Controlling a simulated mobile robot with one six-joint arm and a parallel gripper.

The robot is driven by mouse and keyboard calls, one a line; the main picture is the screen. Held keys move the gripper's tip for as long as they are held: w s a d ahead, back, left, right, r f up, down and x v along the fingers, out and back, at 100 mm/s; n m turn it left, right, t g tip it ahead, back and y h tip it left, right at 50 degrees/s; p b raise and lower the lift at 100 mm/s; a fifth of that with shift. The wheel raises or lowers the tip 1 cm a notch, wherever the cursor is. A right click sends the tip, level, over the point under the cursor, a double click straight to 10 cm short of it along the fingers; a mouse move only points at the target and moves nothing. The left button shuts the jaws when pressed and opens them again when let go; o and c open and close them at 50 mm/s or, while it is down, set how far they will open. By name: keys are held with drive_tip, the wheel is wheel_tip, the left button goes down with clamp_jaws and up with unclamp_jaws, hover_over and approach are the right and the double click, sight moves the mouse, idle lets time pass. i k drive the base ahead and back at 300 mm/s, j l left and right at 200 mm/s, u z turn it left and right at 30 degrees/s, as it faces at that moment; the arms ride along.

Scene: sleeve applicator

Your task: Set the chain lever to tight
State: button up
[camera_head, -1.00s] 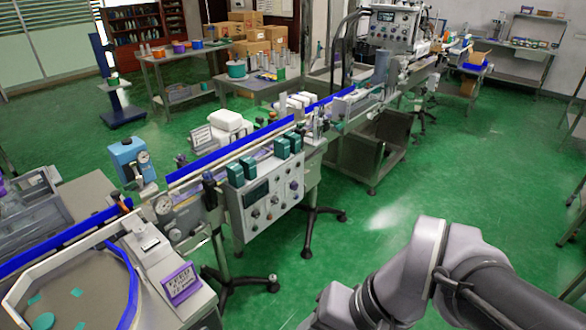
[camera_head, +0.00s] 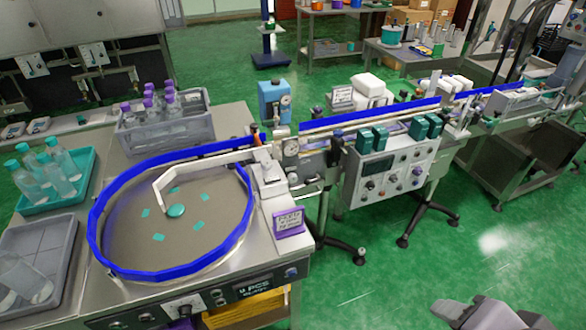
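I cannot make out for certain which part is the chain lever, or its setting. A conveyor with blue rails (camera_head: 370,117) runs from the centre to the upper right. At its near end are a round gauge (camera_head: 291,147) and small upright fittings, one with an orange part (camera_head: 256,135). A grey control panel (camera_head: 392,172) with knobs and a dark display hangs on its front.
A round table with a blue rim (camera_head: 97,222) and a purple-framed sign (camera_head: 289,221) fill the left foreground. A crate of bottles (camera_head: 190,127) and a teal tray (camera_head: 82,185) stand behind and left. Wheeled stand feet (camera_head: 403,241) reach onto the green floor (camera_head: 450,265), open at the lower right.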

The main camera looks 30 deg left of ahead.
sight(306, 182)
drive_tip(key=i+j, duration=0.4)
drive_tip(key=j, duration=0.2)
drive_tip(key=i+j, duration=0.4)
drive_tip(key=j, duration=0.15)
